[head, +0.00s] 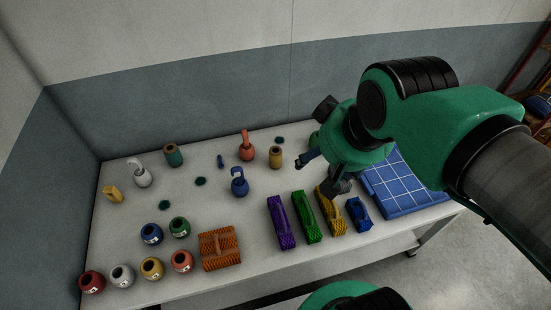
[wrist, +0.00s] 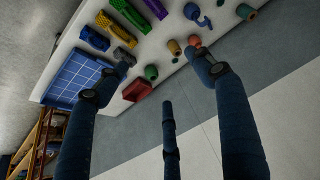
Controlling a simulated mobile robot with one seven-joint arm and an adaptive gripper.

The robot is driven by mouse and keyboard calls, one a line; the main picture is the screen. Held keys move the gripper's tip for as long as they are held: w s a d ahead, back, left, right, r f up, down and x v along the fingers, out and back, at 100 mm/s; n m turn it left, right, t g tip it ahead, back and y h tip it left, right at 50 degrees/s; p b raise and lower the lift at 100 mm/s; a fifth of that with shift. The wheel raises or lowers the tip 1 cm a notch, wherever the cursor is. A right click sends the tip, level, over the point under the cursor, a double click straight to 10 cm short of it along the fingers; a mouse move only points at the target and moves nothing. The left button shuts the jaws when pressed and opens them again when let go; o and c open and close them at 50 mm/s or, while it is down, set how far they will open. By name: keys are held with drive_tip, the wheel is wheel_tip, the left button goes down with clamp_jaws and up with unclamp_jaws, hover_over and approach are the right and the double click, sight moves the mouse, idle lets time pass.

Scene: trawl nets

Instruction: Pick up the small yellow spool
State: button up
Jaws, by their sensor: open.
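The small yellow spool (head: 275,157) stands upright on the white table towards the back, with a dark hole in its top. In the wrist view, the yellow spool (wrist: 174,47) appears between the fingertips in the picture, nearer the right finger, and beyond them. My gripper (head: 322,173) is to the right of the spool and apart from it. In the wrist view my gripper (wrist: 160,58) has its fingers spread wide, with nothing held between them.
An orange jug-like thing (head: 246,150) stands just left of the spool, and a blue one (head: 239,186) in front. Purple (head: 281,222), green (head: 305,217) and yellow (head: 329,212) brushes lie nearer the front. A blue gridded tray (head: 405,190) is at right. A wall closes the back.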

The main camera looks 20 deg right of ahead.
drive_tip(key=w+f+n+g, duration=0.2)
drive_tip(key=w, duration=1.1)
drive_tip(key=n+g+p, duration=0.2)
drive_tip(key=n+g, duration=0.1)
drive_tip(key=n, duration=0.2)
hover_over(276, 151)
drive_tip(key=s, duration=0.2)
wheel_tip(276, 151, down, 32)
drive_tip(key=shift+w+a+f, duration=0.2)
drive_tip(key=shift+a, duration=0.1)
drive_tip(key=shift+f+b, duration=0.45)
drive_tip(key=shift+f, duration=3.85)
